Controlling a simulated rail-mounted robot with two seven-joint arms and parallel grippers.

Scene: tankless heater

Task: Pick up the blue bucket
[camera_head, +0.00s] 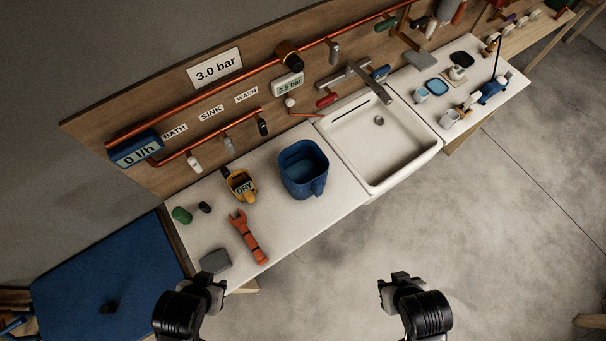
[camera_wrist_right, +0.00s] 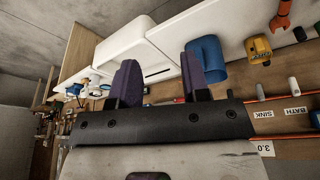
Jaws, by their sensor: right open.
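The blue bucket (camera_head: 304,170) stands upright on the white counter, left of the sink, in the head view. Its open top faces up and a handle shows on its lower right side. It also shows in the right wrist view (camera_wrist_right: 206,60), partly behind a finger. My right gripper (camera_head: 391,288) is over the floor, below and to the right of the bucket, well apart from it. In the wrist view its two fingers (camera_wrist_right: 160,82) are apart with nothing between them. My left gripper (camera_head: 212,287) is near the counter's front left edge, empty-looking; its jaw opening is unclear.
The white sink (camera_head: 405,165) with its faucet (camera_head: 370,82) is right of the bucket. A yellow DRY tool (camera_head: 240,186), an orange wrench (camera_head: 248,238) and a grey block (camera_head: 215,261) lie left. Copper pipes (camera_head: 230,83) run along the back board. The floor in front is clear.

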